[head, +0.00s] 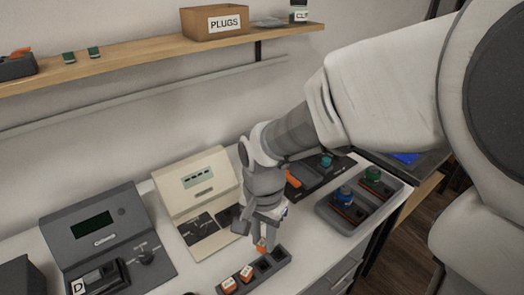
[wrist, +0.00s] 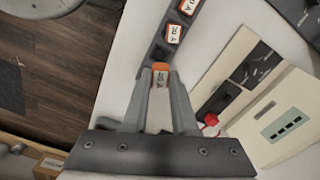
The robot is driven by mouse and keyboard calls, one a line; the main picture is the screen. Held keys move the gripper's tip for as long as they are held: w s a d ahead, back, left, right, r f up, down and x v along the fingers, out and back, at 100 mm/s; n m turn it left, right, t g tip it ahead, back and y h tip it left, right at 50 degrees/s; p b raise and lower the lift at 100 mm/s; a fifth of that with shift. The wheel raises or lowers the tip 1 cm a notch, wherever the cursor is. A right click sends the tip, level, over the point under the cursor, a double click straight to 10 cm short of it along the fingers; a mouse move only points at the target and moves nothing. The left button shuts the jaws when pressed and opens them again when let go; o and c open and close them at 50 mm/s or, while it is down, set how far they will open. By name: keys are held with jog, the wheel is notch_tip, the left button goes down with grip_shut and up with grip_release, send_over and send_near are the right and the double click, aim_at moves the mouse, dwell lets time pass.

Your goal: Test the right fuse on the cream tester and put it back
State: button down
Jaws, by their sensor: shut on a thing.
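My gripper (head: 262,228) points down over the dark fuse rack (head: 283,264), shut on an orange-topped fuse (head: 261,245). Two other orange fuses (head: 229,285) (head: 246,273) sit in the rack's left slots. Empty dark slots show to their right. The cream tester (head: 197,178) stands behind and left of the gripper, with a small display and a dark socket panel.
A grey tester (head: 98,235) with a dark screen stands at the left. A grey tray (head: 350,212) with blue and green knobbed parts lies at the right. A dark board with an orange part (head: 292,180) lies behind my gripper. A shelf holds a PLUGS box (head: 222,20).

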jog(key=shift+f+b, duration=1.15)
jog(key=shift+f, duration=0.6)
jog(key=shift+f+b, duration=1)
jog(key=shift+f, duration=0.7)
dwell(1.8)
jog(key=c, duration=0.6)
grip_release()
jog(key=shift+o, duration=0.2)
jog(key=shift+o, duration=1)
jog(key=shift+r, duration=0.25)
jog(key=shift+r+p, duration=1.35)
jog(key=shift+p, duration=0.1)
